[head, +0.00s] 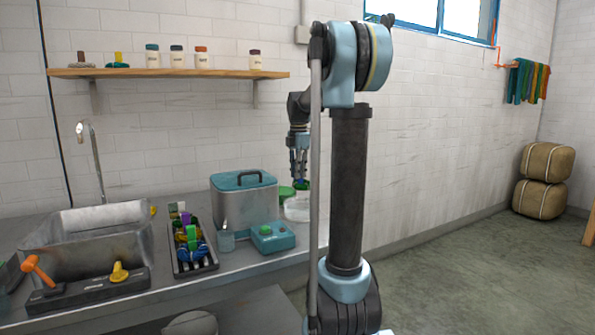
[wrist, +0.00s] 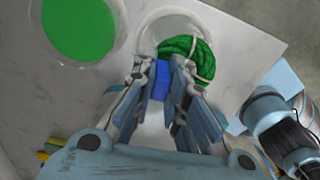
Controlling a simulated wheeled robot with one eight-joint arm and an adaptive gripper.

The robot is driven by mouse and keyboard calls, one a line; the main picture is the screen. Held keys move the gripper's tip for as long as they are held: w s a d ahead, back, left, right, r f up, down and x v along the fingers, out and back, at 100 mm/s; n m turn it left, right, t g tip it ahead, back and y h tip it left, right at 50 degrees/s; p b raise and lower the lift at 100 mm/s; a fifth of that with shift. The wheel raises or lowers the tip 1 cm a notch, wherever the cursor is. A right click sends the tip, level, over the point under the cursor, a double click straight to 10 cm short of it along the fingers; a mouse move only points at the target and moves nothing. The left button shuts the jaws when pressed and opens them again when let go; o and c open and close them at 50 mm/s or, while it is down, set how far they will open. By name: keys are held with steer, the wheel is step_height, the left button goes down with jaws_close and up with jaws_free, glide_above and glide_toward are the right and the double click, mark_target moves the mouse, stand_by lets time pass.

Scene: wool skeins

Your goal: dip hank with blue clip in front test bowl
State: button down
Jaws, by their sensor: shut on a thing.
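My gripper (head: 299,178) is over the far right end of the counter. In the wrist view my gripper (wrist: 160,68) is shut on a blue clip (wrist: 160,82) with a green wool hank (wrist: 186,47) beyond it. The hank appears small and partly hidden in the head view (head: 305,187). It lies within the outline of a clear, pale bowl (wrist: 153,29), the nearer bowl (head: 298,212) in the head view. I cannot tell whether the hank touches its contents. A second bowl with green liquid (wrist: 80,25) is beside it, farther back in the head view (head: 285,192).
A lidded metal pot (head: 245,205), a teal box (head: 273,238) and a small cup (head: 226,241) stand left of the bowls. A dark rack (head: 195,262) holds several coloured clips. A sink (head: 90,238) is at the left. The counter edge is close to the clear bowl.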

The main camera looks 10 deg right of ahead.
steer(key=shift+s+f, duration=0.1)
steer(key=shift+f, duration=4.35)
steer(key=shift+s+a+f, duration=0.25)
steer(key=shift+a+f, duration=0.2)
steer(key=shift+a, duration=0.15)
steer(key=shift+d+r, duration=0.1)
steer(key=shift+w+d+r, duration=0.25)
steer(key=shift+d+r, duration=0.1)
steer(key=shift+d, duration=0.2)
steer(key=shift+a, duration=0.1)
steer(key=shift+s+a+f, duration=0.25)
steer(key=shift+a+f, duration=0.2)
steer(key=shift+a, duration=0.1)
steer(key=shift+d+r, duration=0.1)
